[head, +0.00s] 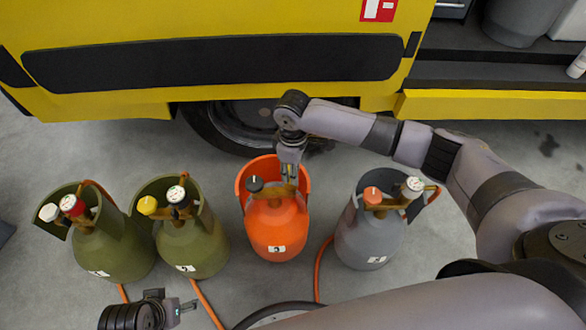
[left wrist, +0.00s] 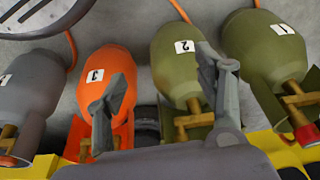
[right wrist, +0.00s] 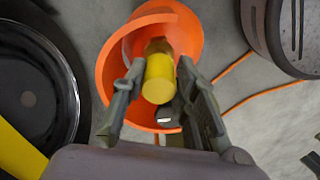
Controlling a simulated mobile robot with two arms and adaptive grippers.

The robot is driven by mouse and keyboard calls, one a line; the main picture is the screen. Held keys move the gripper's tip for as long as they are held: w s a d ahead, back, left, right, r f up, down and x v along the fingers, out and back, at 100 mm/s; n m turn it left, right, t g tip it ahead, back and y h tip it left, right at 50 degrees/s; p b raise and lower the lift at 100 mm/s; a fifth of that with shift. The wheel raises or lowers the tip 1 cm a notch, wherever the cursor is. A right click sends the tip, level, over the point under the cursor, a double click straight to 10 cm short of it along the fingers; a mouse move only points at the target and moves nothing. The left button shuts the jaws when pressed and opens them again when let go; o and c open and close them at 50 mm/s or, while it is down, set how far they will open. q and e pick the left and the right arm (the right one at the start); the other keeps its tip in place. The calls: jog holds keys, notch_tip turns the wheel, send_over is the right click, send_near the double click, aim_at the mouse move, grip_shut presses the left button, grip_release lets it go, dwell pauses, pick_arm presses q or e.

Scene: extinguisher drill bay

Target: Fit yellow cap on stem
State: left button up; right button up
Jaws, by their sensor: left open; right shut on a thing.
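The yellow cap (right wrist: 159,80) is between the fingers of my right gripper (right wrist: 160,92), which is shut on it. This gripper also shows in the head view (head: 289,176), pointing down into the open collar of the orange cylinder (head: 276,226). A brass valve and stem (right wrist: 158,46) show behind the cap; I cannot tell whether cap and stem touch. The orange cylinder's black knob (head: 255,184) is just left of the gripper in the head view. My left gripper (head: 188,306) is open and empty, low in front of the cylinders; its spread fingers show in the left wrist view (left wrist: 165,95).
Two green cylinders (head: 118,247) (head: 194,244) stand left; the nearer one has its own yellow knob (head: 147,205). A grey cylinder (head: 370,237) stands right. Orange hoses (head: 207,305) cross the floor. A yellow truck (head: 100,105) and its wheel (head: 235,125) are behind.

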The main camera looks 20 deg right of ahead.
pick_arm(q)
jog(key=shift+r, duration=0.2)
pick_arm(e)
jog(key=shift+f, duration=0.15)
jog(key=shift+f, duration=0.5)
jog(key=shift+f+b, duration=0.3)
jog(key=shift+f, duration=0.2)
pick_arm(q)
jog(key=shift+v, duration=0.95)
jog(key=shift+a+r, duration=0.1)
jog(key=shift+r, duration=0.1)
jog(key=shift+f, duration=0.15)
